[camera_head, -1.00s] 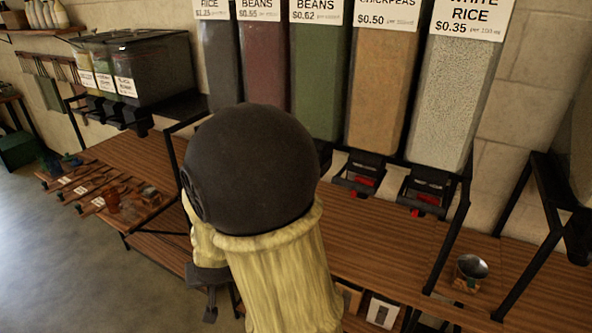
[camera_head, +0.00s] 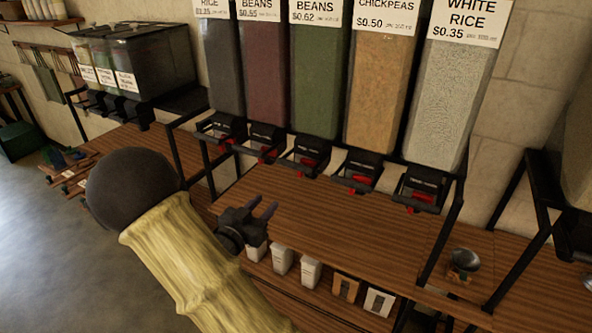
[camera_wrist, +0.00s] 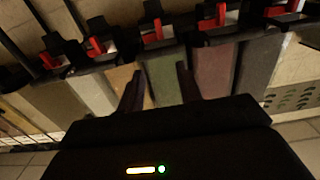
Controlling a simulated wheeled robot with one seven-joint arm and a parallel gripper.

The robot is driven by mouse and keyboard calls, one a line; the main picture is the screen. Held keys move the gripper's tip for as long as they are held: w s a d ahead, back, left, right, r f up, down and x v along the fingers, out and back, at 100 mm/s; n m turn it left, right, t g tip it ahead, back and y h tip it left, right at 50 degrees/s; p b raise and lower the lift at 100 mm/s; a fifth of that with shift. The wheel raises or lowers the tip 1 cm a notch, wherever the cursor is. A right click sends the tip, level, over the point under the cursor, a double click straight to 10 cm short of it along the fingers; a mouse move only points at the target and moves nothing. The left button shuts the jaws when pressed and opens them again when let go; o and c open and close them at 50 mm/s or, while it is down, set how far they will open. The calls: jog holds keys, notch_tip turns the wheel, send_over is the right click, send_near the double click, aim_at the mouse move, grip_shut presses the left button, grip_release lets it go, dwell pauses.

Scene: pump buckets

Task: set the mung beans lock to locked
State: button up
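The green-filled dispenser (camera_head: 318,80), whose cut-off label reads "BEANS $0.62", looks like the mung beans one. Its black outlet (camera_head: 308,152) has a red lever (camera_head: 303,170) at the front; whether it is locked I cannot tell. In the wrist view the green column (camera_wrist: 165,76) shows between my fingers, with a red lever (camera_wrist: 157,30) above it. My gripper (camera_head: 263,205) is open and empty, its two fingers apart, over the wooden counter in front of and below the outlets, touching nothing visible. It also shows in the wrist view (camera_wrist: 158,80).
Similar outlets with red parts stand close on both sides, under the red beans (camera_head: 263,80) and chickpeas (camera_head: 380,80) dispensers. Black frame posts rise at the counter ends. The counter (camera_head: 340,220) is mostly bare.

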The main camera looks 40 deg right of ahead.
jog(key=p+x, duration=0.6)
jog(key=x, duration=1.1)
jog(key=shift+d, duration=0.2)
jog(key=shift+w, duration=0.15)
grip_shut()
